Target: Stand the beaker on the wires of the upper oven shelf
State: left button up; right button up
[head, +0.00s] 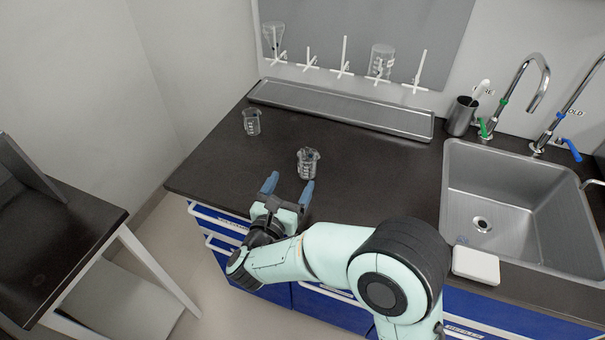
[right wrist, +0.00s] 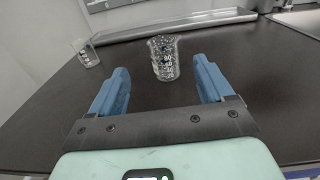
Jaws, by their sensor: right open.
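A small clear glass beaker (head: 308,163) with dark markings stands upright on the dark counter. In the right wrist view this beaker (right wrist: 164,58) stands just ahead of and between the blue fingers. A second glass beaker (head: 251,122) stands farther left on the counter; it also shows in the right wrist view (right wrist: 87,54). My right gripper (head: 288,187) is open and empty at the counter's front edge, its fingertips pointing at the nearer beaker, short of it. My left gripper is not in view. No oven or oven shelf is in view.
A long metal tray (head: 340,110) lies along the back wall under a drying rack (head: 345,72) with hung glassware. A separate dark table (head: 50,240) stands left across a gap.

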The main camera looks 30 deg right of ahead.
aim_at(310, 150)
jog(key=shift+s+d, duration=0.15)
jog(key=shift+s, duration=0.1)
jog(key=x, duration=0.7)
jog(key=shift+w+d+r, duration=0.15)
jog(key=shift+w+d, duration=0.05)
jog(key=shift+d, duration=0.1)
jog(key=shift+p+x, duration=0.5)
jog(key=shift+x, duration=2.25)
jog(key=shift+c, duration=0.3)
jog(key=c, duration=1.1)
jog(key=shift+o, duration=0.2)
jog(key=shift+r, duration=0.1)
